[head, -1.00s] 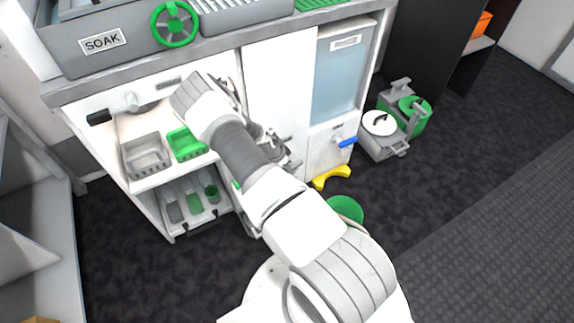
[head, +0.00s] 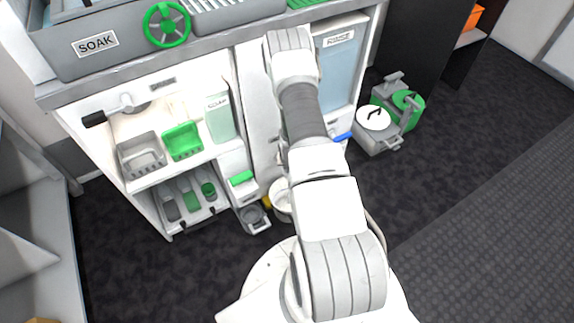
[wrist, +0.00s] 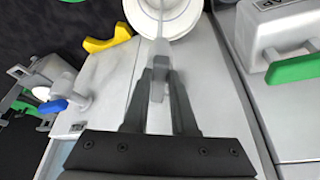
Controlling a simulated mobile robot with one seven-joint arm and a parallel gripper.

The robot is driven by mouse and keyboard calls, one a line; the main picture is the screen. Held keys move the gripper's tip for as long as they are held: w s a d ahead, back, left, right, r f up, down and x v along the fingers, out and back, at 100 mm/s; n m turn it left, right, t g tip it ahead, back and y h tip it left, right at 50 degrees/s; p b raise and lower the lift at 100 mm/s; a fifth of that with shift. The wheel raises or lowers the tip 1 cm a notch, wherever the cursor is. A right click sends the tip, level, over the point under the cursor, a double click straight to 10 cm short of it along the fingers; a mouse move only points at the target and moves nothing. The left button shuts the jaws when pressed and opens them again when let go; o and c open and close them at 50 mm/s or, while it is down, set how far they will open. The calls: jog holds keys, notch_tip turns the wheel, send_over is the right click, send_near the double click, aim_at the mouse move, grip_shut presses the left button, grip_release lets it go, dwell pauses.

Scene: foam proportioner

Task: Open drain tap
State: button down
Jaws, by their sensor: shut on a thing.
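In the wrist view my gripper (wrist: 159,78) is shut on a small grey lever (wrist: 157,92) in front of a pale panel. The lever seems to belong to the drain tap, whose body is mostly hidden by the fingers. A thin grey upright part runs from there toward a white bucket (wrist: 168,22), which also shows low in the head view (head: 281,198), partly behind my arm. In the head view my own arm hides the gripper and the tap. I cannot tell how far the lever is turned.
A blue-handled tap (wrist: 57,105) and a yellow curved piece (wrist: 108,38) lie on one side. A green-handled fitting (wrist: 292,68) is close on the other; it also shows in the head view (head: 241,178). A white-lidded pot (head: 373,117) stands on the floor at right.

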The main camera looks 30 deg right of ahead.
jog(key=n+y, duration=0.1)
jog(key=n, duration=0.1)
jog(key=d+n, duration=0.1)
jog(key=n, duration=0.2)
jog(key=shift+s+d+t+y+b, duration=0.1)
jog(key=shift+s+t+y+b, duration=0.05)
jog(key=shift+t+y+b, duration=0.2)
jog(key=shift+n, duration=0.3)
jog(key=c, duration=0.7)
grip_release()
jog(key=p+v, duration=0.2)
jog(key=v, duration=0.3)
jog(key=p+v, duration=0.2)
jog(key=v, duration=0.4)
jog(key=p+v, duration=0.2)
jog(key=v, duration=0.4)
jog(key=shift+d+r, duration=0.2)
jog(key=shift+r, duration=0.1)
